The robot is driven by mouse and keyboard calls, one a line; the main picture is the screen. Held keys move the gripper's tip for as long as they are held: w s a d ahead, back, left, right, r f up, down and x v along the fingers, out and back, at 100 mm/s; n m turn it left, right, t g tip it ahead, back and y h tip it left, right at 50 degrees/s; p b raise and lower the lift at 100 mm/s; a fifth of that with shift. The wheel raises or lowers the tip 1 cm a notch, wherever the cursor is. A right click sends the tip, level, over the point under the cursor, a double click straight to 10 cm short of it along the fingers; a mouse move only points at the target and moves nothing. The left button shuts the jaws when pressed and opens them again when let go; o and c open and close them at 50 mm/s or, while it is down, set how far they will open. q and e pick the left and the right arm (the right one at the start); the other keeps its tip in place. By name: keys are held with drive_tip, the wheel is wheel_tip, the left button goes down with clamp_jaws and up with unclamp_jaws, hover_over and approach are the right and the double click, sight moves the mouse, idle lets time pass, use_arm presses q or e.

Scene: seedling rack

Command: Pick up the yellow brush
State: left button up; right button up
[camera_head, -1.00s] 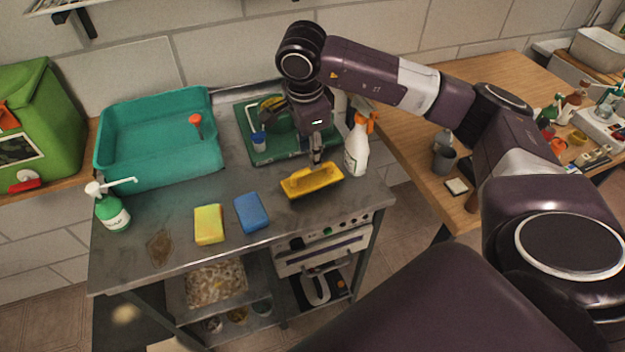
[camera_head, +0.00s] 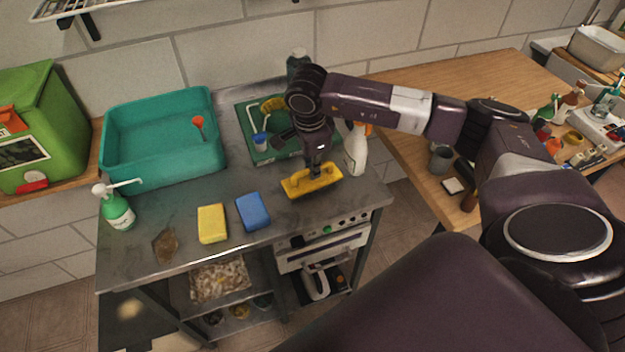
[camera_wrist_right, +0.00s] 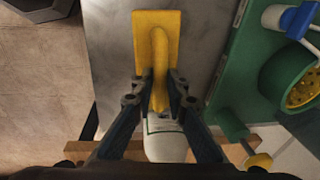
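The yellow brush (camera_head: 312,181) lies flat on the steel bench near its front right edge, its long handle on top. My right gripper (camera_head: 317,168) is directly above it, pointing down. In the right wrist view, the two fingertips of my right gripper (camera_wrist_right: 159,80) lie on either side of the handle of the yellow brush (camera_wrist_right: 143,27), close against it. The brush appears still on the bench. My left gripper is not in view.
A blue sponge (camera_head: 253,212) and a yellow sponge (camera_head: 212,224) lie left of the brush. A white spray bottle (camera_head: 356,152) stands close to its right. A green tray (camera_head: 262,156) is behind, and a teal basin (camera_head: 160,172) stands at the left.

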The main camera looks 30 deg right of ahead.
clamp_jaws()
drive_tip(key=shift+r, duration=0.15)
drive_tip(key=shift+r, duration=0.3)
wheel_tip(320, 180, up, 19)
drive_tip(key=b, duration=0.3)
drive_tip(key=shift+r, duration=0.1)
idle(1.5)
